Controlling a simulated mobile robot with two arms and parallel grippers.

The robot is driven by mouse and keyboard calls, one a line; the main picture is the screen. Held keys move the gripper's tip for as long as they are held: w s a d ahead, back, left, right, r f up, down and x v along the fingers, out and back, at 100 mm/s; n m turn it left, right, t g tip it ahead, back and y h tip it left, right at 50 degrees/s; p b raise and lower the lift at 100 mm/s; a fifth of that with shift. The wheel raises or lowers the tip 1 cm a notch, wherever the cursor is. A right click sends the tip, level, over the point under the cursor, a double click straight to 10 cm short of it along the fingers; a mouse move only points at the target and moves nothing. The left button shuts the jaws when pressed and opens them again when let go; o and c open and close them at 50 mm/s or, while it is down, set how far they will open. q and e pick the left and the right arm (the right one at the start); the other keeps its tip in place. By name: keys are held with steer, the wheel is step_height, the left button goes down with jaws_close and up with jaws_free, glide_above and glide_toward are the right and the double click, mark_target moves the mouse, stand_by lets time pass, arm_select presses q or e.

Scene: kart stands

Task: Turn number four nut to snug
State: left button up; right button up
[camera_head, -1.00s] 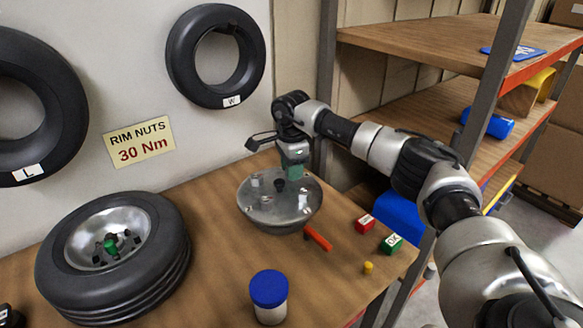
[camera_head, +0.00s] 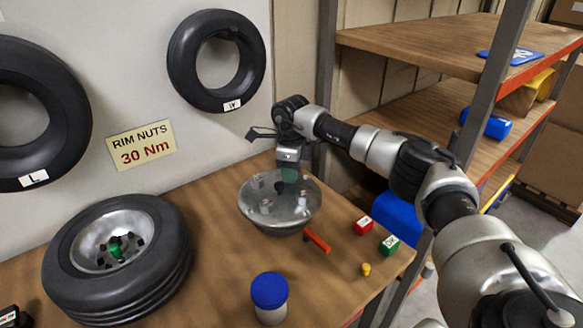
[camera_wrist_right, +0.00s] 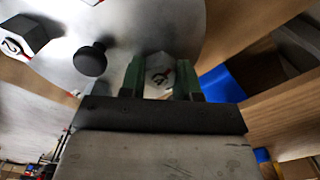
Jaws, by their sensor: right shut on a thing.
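The round metal rim (camera_head: 285,216) sits on the wooden bench. It has a black centre knob (camera_head: 279,187) and several grey nuts, among them one at the left (camera_head: 258,181) and one at the front (camera_head: 266,206). My right gripper (camera_head: 289,177) points down at the rim's back right. In the right wrist view its green fingers (camera_wrist_right: 161,78) are shut on a grey hex nut (camera_wrist_right: 159,66) with a dark mark on top. I cannot read the mark surely. The black knob (camera_wrist_right: 90,60) and another marked nut (camera_wrist_right: 25,35) also show there. My left gripper is out of view.
An orange-red bar (camera_head: 317,240) lies by the rim's front right. Red (camera_head: 364,225) and green (camera_head: 390,245) blocks and a yellow peg (camera_head: 366,269) are to its right. A blue-lidded jar (camera_head: 269,291) stands in front, a tyred wheel (camera_head: 118,290) at left. Shelves (camera_head: 440,120) stand at right.

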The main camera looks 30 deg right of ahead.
steer(key=m+p, duration=0.1)
steer(key=m, duration=0.5)
steer(key=shift+r+p, duration=0.15)
steer(key=shift+p, duration=0.25)
steer(key=m+p, duration=0.1)
steer(key=m, duration=0.4)
steer(key=shift+m+p, duration=0.3)
steer(key=shift+m, duration=0.1)
steer(key=m+p, duration=0.2)
steer(key=m, duration=0.4)
steer(key=shift+w+m+p, duration=0.1)
steer(key=shift+m+p, duration=1)
steer(key=shift+m, duration=1.7)
steer(key=o, duration=0.9)
